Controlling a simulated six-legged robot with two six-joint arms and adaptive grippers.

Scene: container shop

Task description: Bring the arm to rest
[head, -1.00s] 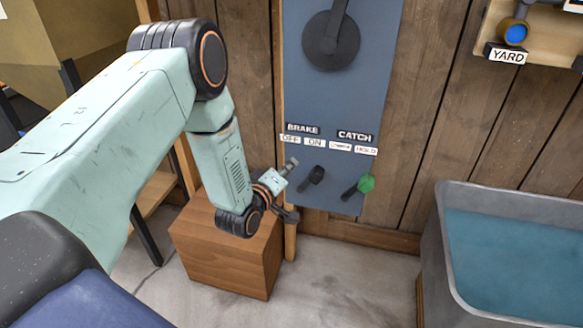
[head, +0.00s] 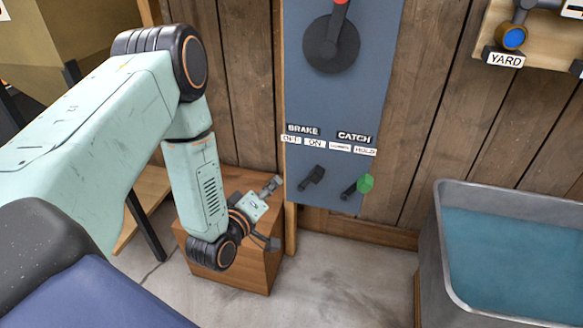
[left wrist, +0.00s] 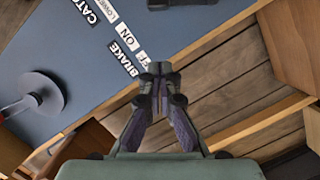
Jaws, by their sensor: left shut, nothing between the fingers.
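My left arm comes in from the left in the head view, bent down at the elbow. My left gripper (head: 274,212) is in front of the wooden box, to the left of the blue-grey panel (head: 330,105) and apart from its levers. In the left wrist view the gripper (left wrist: 160,75) has its fingers together with nothing between them. The panel carries a black brake lever (head: 312,177) and a green-tipped catch lever (head: 364,184). My right gripper is not in view.
A wooden box (head: 262,270) stands on the floor behind and below the gripper. A large round crank (head: 331,45) with a red part sits higher on the panel. A grey tub (head: 440,235) of blue-green water stands at the right. The floor between box and tub is clear.

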